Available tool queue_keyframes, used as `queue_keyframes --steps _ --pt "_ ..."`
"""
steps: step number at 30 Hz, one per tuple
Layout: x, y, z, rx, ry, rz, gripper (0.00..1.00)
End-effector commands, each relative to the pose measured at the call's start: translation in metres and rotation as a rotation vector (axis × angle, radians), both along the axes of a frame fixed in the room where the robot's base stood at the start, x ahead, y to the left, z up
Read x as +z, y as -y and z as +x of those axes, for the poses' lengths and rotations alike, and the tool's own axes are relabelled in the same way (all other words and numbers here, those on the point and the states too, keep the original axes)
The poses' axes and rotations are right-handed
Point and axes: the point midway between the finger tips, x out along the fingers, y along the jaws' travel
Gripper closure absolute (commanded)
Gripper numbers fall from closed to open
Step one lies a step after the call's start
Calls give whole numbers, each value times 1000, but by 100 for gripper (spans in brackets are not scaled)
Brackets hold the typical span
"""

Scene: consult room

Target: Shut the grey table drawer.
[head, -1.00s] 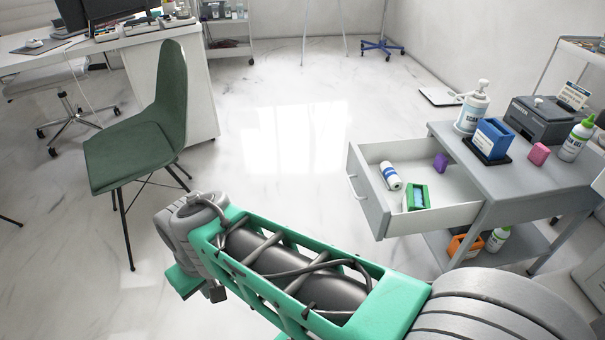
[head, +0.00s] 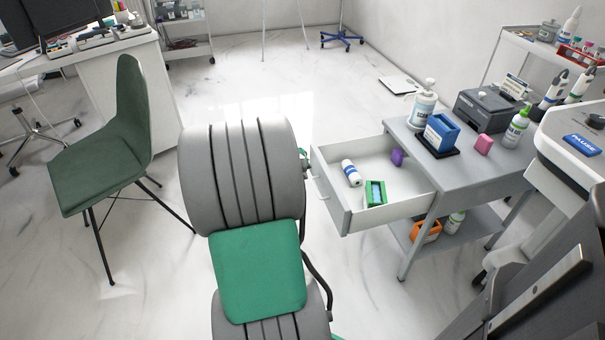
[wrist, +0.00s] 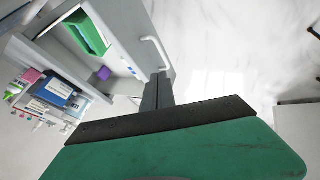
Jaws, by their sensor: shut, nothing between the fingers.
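The grey table (head: 478,170) stands at the right in the head view, with its drawer (head: 412,203) pulled well out to the left. The drawer front carries a pale bar handle (head: 319,188). Inside lie a white bottle with blue bands (head: 351,173), a green box (head: 375,194) and a purple block (head: 397,157). In the wrist view my gripper (wrist: 157,80) is shut and empty, its tips close to the drawer front (wrist: 128,22) and just below the handle (wrist: 156,50) in the picture. Whether they touch it I cannot tell.
A soap pump bottle (head: 422,108), a blue holder (head: 441,133), a pink block (head: 483,144) and a dark device (head: 490,108) stand on the tabletop. A green chair (head: 112,150) is at the left.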

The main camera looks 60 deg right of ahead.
Motion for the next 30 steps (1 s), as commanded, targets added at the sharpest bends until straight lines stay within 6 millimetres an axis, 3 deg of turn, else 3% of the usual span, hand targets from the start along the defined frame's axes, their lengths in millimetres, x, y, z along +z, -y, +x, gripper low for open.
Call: queue_keyframes --steps 1,9,17,30 --pt "-15 7 -2 -2 -2 3 100" --pt "-62 42 -5 -1 -1 3 100" --pt "-55 66 -30 -1 2 1 100" --pt "-54 68 -32 4 2 2 100"
